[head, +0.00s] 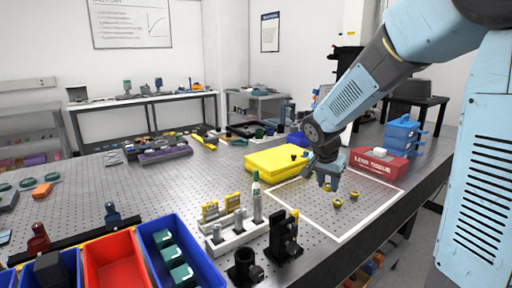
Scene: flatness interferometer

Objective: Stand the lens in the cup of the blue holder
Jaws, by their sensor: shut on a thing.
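My gripper (328,182) points down over the white-outlined area on the right of the table. It is shut on a small brass-coloured piece (327,188), which looks like the lens but is mostly hidden by the fingers. Two similar small brass-coloured pieces, one nearer (337,202) and one to the right (354,194), lie on the table close to the gripper. The blue holder (112,216) appears to be the small dark blue stand at the left, on a black rail, far from the gripper. The inside of its cup is too small to make out.
A red holder (38,240) stands left of the blue one. Blue and red bins (112,262) fill the front left. A white rack (235,236) with upright posts and black mounts (284,238) stand between. A yellow case (275,160) and red box (378,163) flank the gripper.

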